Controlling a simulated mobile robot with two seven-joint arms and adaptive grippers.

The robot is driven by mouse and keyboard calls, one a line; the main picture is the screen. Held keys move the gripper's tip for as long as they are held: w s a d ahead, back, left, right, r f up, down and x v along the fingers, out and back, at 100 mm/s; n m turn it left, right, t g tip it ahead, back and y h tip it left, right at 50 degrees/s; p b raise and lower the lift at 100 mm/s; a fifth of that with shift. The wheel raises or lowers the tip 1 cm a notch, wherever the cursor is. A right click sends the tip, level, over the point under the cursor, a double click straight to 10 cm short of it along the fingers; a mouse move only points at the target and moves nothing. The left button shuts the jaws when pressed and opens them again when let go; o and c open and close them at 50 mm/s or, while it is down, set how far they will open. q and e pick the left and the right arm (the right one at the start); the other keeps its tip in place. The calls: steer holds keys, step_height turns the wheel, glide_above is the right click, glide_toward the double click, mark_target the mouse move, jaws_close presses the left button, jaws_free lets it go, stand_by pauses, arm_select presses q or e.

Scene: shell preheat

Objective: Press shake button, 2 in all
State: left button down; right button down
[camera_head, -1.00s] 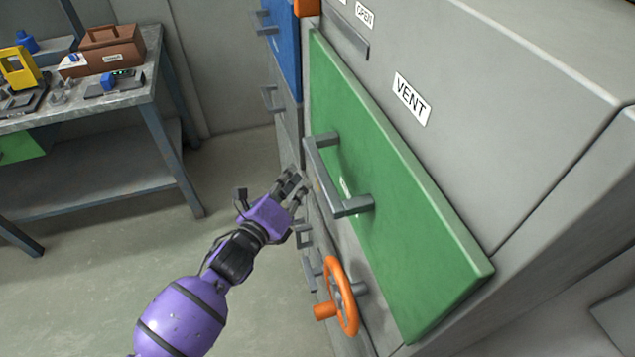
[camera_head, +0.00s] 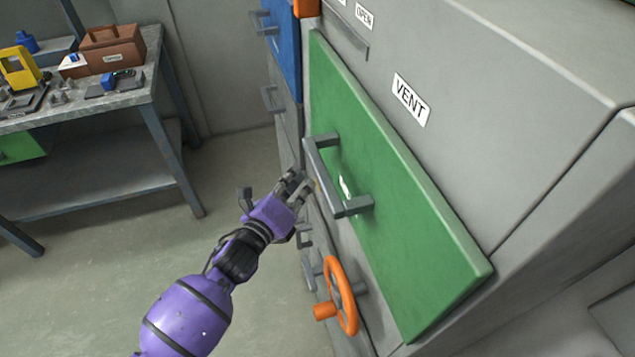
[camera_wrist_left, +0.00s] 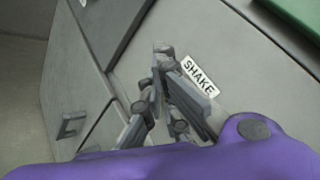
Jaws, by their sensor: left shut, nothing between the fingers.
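The white SHAKE label (camera_wrist_left: 199,76) is on the grey cabinet front in the left wrist view. I cannot make out the shake button itself; the fingers cover part of the panel beside the label. My left gripper (camera_head: 297,182) is shut and empty, close to the cabinet front, just left of the green door's handle. In the left wrist view its fingers (camera_wrist_left: 160,75) point at the panel beside the label. I cannot tell whether the fingertips touch the panel. My right gripper is not in view.
The green door (camera_head: 400,220) with its grey bar handle (camera_head: 322,175) stands right of the gripper. An orange handwheel (camera_head: 341,296) sticks out below. A VENT label (camera_head: 411,99) is above. A workbench (camera_head: 125,105) with tools stands at the left; the floor between is clear.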

arm_select(q)
steer(key=shift+w+d, duration=0.15)
steer(key=shift+d, duration=0.25)
stand_by(0.8)
steer(key=shift+a, duration=0.15)
steer(key=shift+s+a, duration=0.35)
steer(key=shift+a, duration=0.3)
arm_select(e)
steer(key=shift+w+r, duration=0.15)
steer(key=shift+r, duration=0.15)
arm_select(q)
steer(key=shift+a, duration=0.1)
steer(key=shift+s+a+p, duration=0.2)
steer(key=shift+s+a, duration=0.1)
steer(key=shift+a, duration=0.45)
steer(key=shift+s+a+p, duration=0.25)
steer(key=shift+s+a, duration=0.1)
steer(key=shift+a, duration=0.35)
steer(key=shift+s+a+p, duration=0.2)
steer(key=shift+s+a, duration=0.1)
steer(key=shift+a, duration=0.45)
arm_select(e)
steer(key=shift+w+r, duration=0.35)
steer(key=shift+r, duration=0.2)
